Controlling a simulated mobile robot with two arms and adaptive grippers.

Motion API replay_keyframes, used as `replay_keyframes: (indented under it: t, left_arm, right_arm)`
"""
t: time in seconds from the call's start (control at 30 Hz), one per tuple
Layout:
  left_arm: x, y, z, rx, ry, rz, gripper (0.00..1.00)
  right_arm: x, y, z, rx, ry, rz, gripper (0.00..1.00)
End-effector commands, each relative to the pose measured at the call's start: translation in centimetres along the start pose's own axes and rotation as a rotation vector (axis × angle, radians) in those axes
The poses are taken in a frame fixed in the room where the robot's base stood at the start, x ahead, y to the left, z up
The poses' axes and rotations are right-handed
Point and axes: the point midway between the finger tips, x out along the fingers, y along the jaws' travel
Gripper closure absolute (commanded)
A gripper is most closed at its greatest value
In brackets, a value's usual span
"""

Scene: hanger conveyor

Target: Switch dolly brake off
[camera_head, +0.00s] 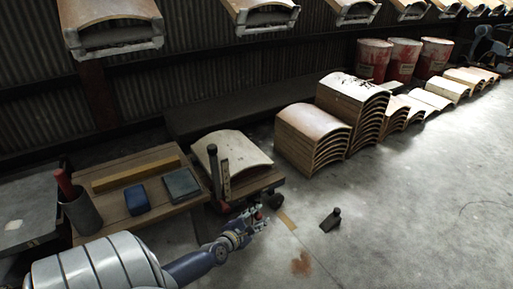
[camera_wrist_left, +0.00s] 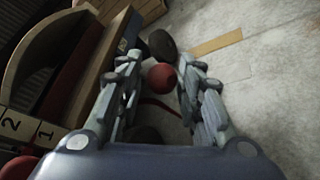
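The dolly (camera_head: 268,181) is a low wooden platform bearing a curved pale panel (camera_head: 235,150), with an upright dark handle (camera_head: 214,165). It fills the left of the left wrist view (camera_wrist_left: 113,50). A red ball knob, which looks like the brake lever's end, shows in the left wrist view (camera_wrist_left: 162,77), just ahead of and between my fingertips. In the head view it is a small red spot (camera_head: 258,215) at the gripper. My left gripper (camera_head: 256,222) is open beside the dolly's wheel (camera_head: 272,199); its fingers (camera_wrist_left: 160,80) straddle the knob's near side, contact unclear. My right gripper is not in view.
A small dark wedge-like block (camera_head: 331,220) stands on the floor to the right. A wooden table (camera_head: 155,205) with a blue box (camera_head: 136,198) is at left. Stacked curved panels (camera_head: 312,138) stand behind. The concrete floor to the right is open.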

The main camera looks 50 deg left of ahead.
Motion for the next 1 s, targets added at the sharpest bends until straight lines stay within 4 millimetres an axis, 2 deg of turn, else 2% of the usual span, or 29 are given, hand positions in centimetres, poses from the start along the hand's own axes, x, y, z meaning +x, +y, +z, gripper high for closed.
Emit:
replay_keyframes:
  t: [0.03,0.33,0.47,0.57,1.0]
  left_arm:
    - [-0.2,-0.7,-0.3,-0.002,0.006,-0.014,0.54]
    - [-0.1,-0.2,-0.1,-0.002,0.002,-0.004,0.54]
    - [-0.7,-0.2,-0.1,-0.004,0.001,-0.002,0.54]
    - [-2.0,-0.2,-0.1,-0.003,0.002,-0.004,0.54]
    - [-10.0,-0.3,-0.2,-0.001,0.004,-0.008,0.54]
  right_arm:
    - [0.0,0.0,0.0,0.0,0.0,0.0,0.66]
    - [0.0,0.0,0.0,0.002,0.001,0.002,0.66]
    - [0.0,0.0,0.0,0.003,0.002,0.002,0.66]
    - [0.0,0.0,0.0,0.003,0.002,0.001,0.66]
    - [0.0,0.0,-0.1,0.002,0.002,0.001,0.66]
